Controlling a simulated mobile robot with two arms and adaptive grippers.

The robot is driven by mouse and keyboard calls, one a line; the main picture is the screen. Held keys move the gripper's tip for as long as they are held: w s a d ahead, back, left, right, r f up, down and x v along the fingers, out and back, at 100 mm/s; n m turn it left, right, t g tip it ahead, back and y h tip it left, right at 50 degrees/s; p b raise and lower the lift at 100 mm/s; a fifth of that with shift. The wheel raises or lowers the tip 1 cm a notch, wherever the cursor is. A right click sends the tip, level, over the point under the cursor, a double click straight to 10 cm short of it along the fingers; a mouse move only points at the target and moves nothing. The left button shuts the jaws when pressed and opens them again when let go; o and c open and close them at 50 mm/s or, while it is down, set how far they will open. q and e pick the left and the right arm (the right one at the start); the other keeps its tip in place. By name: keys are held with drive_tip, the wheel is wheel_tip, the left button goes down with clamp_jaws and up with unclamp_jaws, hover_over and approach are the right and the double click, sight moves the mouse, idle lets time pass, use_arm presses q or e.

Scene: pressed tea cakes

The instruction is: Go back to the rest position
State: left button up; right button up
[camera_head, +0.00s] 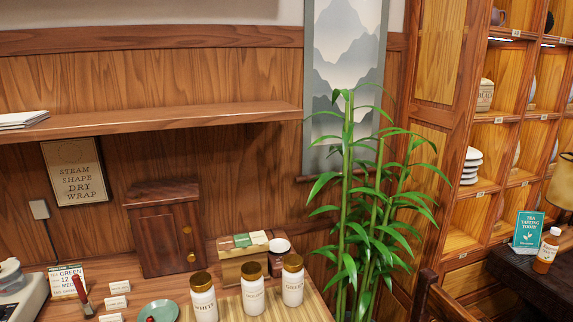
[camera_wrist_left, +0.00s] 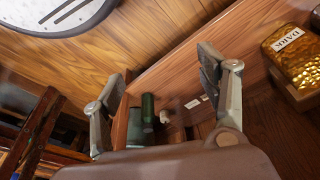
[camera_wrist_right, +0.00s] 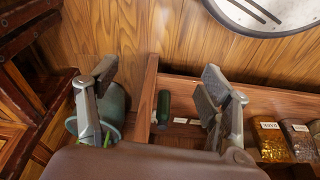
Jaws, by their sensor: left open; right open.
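My left gripper (camera_wrist_left: 168,85) is open and empty in the left wrist view, with its two fingers spread apart. My right gripper (camera_wrist_right: 155,85) is also open and empty in the right wrist view, its fingers spread. Neither gripper shows in the head view. Between the fingers in each wrist view, a dark green cylinder (camera_wrist_left: 147,112) stands in the background, apart from the fingers; it also shows in the right wrist view (camera_wrist_right: 163,106).
In the head view, three lidded jars (camera_head: 253,290) stand on the counter before a small wooden cabinet (camera_head: 165,238). A green plant (camera_head: 370,205) stands right of them. A shelf unit (camera_head: 470,135) is at the right. A gold DARK packet (camera_wrist_left: 291,65) shows in the left wrist view.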

use_arm(q)
drive_tip(key=s+a+f+g, duration=0.1)
drive_tip(key=s+a+f, duration=0.2)
drive_tip(key=s+f, duration=1.3)
drive_tip(key=shift+s+f, duration=0.15)
drive_tip(key=shift+s, duration=0.3)
use_arm(e)
drive_tip(key=s+d+f+g, duration=0.1)
drive_tip(key=s+d+f, duration=0.2)
drive_tip(key=s+f, duration=1.3)
drive_tip(key=shift+s+f, duration=0.15)
drive_tip(key=shift+s, duration=0.35)
